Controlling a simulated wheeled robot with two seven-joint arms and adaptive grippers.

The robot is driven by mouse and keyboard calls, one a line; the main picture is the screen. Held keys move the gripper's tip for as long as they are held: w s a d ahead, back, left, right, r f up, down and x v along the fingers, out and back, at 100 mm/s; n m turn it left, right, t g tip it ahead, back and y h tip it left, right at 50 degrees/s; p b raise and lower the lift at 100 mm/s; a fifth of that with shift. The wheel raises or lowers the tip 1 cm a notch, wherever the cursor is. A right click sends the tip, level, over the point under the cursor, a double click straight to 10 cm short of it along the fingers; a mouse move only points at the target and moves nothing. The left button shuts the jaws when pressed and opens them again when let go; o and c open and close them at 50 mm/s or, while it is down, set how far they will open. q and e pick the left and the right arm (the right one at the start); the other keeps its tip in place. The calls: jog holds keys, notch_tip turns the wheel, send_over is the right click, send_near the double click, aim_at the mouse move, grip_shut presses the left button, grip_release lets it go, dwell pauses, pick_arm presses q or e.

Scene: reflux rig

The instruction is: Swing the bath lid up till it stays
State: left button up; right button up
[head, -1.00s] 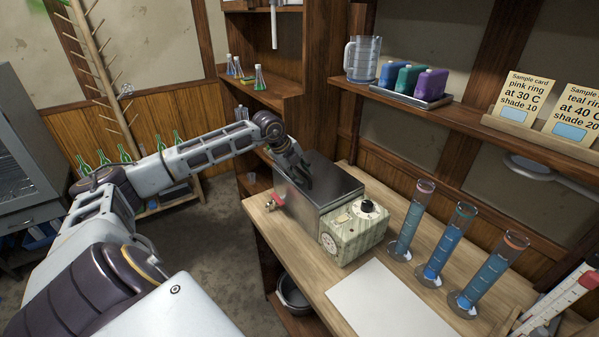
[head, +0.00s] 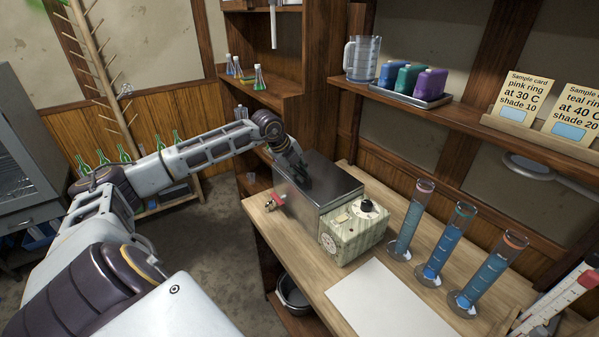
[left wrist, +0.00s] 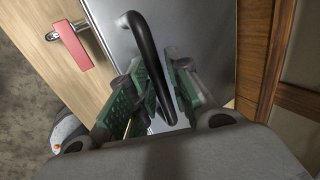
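The bath is a steel box on the bench, with its flat grey lid (head: 335,183) lying shut on top. A black bar handle (left wrist: 143,45) on the lid shows in the left wrist view. My left gripper (head: 301,178) is at the lid's left part, pointing down. In the left wrist view the green-padded fingers of my left gripper (left wrist: 168,88) stand either side of the handle, with a gap visible on the right; they look open. My right gripper is out of view.
A red-handled tap (head: 277,200) sticks out from the bath's left side. A patterned control box (head: 353,232) with a black knob adjoins the bath. Glass cylinders (head: 447,245) with blue liquid stand to the right. A shelf (head: 440,113) with a jug is above, behind the bath.

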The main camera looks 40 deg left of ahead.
pick_arm(q)
jog(key=shift+w+d+r+p, duration=0.1)
jog(key=shift+w+r+p, duration=0.15)
jog(key=shift+r+p, duration=0.4)
jog(key=shift+w+r+p, duration=0.2)
jog(key=shift+r+p, duration=0.2)
jog(key=shift+r, duration=0.3)
jog(key=shift+w+d+r+p, duration=0.1)
jog(key=shift+w+r+p, duration=0.2)
jog(key=shift+r+p, duration=0.5)
jog(key=shift+w+r, duration=0.1)
jog(key=shift+r, duration=0.2)
